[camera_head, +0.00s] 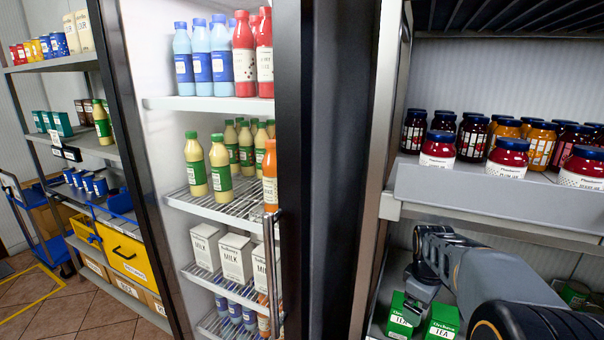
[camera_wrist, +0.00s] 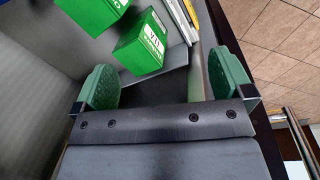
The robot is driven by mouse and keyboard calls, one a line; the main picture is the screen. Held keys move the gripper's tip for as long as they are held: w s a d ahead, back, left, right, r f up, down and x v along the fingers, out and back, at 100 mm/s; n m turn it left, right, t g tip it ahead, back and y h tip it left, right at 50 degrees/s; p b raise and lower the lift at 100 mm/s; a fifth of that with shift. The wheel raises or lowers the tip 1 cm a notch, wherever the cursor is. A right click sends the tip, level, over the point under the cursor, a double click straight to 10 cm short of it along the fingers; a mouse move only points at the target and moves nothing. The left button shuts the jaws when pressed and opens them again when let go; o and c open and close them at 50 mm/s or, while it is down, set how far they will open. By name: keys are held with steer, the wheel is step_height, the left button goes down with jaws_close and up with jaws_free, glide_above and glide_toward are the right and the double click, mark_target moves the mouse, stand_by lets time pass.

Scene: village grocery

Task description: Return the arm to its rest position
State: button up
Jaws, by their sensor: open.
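My arm (camera_head: 500,285) reaches from the bottom right into the lower shelf bay on the right. My gripper (camera_wrist: 165,82) is open in the wrist view, with its two green finger pads wide apart and nothing between them. In the head view its end is low at the shelf, pointing down near two green tea boxes, a left one (camera_head: 402,318) and a right one (camera_head: 443,323). In the wrist view a green tea box (camera_wrist: 140,45) stands just beyond the fingers, with another (camera_wrist: 95,14) behind it. Neither appears gripped.
A shelf with several jars (camera_head: 506,158) hangs above my arm. Left of it is a dark upright frame (camera_head: 325,170) and a glass-door fridge with bottles and milk cartons (camera_head: 235,258). A shelf rack (camera_head: 50,65) and yellow crate (camera_head: 128,258) stand farther left. Tiled floor (camera_head: 95,315) is visible bottom left.

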steer(key=s+a+r+m+t+y, duration=0.1)
steer(key=s+a+r+m+t, duration=0.1)
steer(key=s+a+m, duration=0.6)
steer(key=s+a+p, duration=0.1)
steer(key=s+a, duration=0.3)
steer(key=s, duration=0.2)
steer(key=shift+a+t, duration=0.3)
steer(key=shift+t, duration=0.1)
